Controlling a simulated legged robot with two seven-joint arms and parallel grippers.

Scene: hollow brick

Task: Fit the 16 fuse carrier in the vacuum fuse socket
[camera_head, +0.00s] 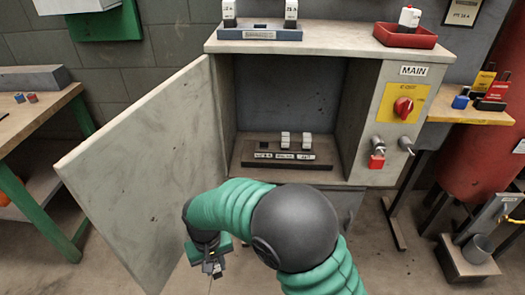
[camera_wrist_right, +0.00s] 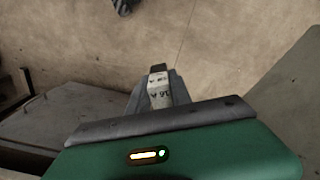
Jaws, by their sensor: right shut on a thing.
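My right gripper (camera_head: 213,267) hangs in front of the cabinet, below its open door. In the wrist view, the right gripper (camera_wrist_right: 157,100) is shut on a white fuse carrier (camera_wrist_right: 159,92) with a dark end and printed marks, only partly readable as 16 A. Inside the cabinet, the fuse socket block (camera_head: 287,162) has a labelled front strip whose words are too small to read surely. Two white fuse carriers (camera_head: 295,141) stand in its middle and right places. The left place (camera_head: 264,147) shows a dark socket with no white carrier. My left gripper is not in view.
The cabinet door (camera_head: 140,165) stands open to the left. On the cabinet top are a blue rack (camera_head: 260,34) with two white carriers and a red tray (camera_head: 404,36) with another. A red switch (camera_head: 403,107) sits on the right panel. A bench (camera_head: 35,120) stands at left.

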